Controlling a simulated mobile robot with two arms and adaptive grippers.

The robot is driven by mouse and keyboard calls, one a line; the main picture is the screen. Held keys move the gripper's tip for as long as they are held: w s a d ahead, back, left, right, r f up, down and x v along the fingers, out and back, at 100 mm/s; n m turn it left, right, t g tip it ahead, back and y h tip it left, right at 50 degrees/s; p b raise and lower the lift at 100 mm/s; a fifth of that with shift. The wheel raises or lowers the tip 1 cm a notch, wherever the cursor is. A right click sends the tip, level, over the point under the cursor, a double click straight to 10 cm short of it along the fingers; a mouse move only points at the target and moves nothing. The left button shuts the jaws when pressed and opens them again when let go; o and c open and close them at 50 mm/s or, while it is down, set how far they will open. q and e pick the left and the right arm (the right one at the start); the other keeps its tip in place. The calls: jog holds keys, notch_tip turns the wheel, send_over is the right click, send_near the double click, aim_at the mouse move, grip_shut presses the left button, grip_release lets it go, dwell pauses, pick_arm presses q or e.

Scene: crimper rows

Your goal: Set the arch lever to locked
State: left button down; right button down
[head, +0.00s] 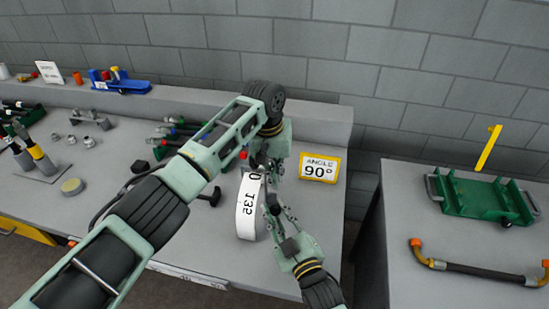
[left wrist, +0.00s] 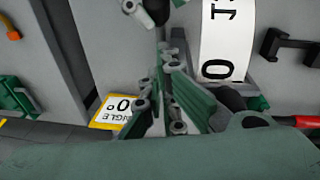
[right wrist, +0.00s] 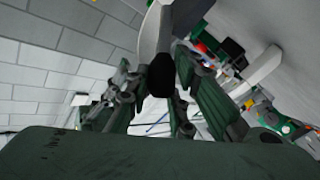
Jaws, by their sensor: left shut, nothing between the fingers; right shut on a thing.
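The white curved scale plate (head: 246,208), marked 0 and 135 in black, stands near the front of the bench; it also shows in the left wrist view (left wrist: 222,50). My left gripper (head: 262,168) is shut and empty just above the plate's upper end. My right gripper (head: 270,203) is beside the plate's right side. The head view mostly hides this lever behind my arms. I cannot read its setting.
A yellow-framed sign (head: 320,167) reading ANGLE 90° stands just right of my grippers. Green-handled tools (head: 175,130) lie on the bench to the left. A separate table at right holds a green tray (head: 470,200) and a bent pipe (head: 480,268). A block wall closes the back.

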pick_arm(q)
jog(key=shift+s+a+f, duration=0.15)
jog(key=shift+s+f, duration=0.95)
jog(key=shift+f, duration=0.05)
pick_arm(e)
jog(key=shift+d, duration=0.1)
pick_arm(q)
jog(key=shift+s+a+f, duration=0.1)
jog(key=shift+s+f, duration=0.45)
jog(key=shift+s, duration=0.2)
pick_arm(e)
jog(key=c, duration=1.7)
grip_release()
jog(key=shift+r, duration=0.1)
pick_arm(q)
jog(key=shift+w, duration=0.1)
pick_arm(e)
jog(key=shift+o, duration=0.4)
jog(key=shift+d, duration=0.1)
jog(key=shift+w, duration=0.1)
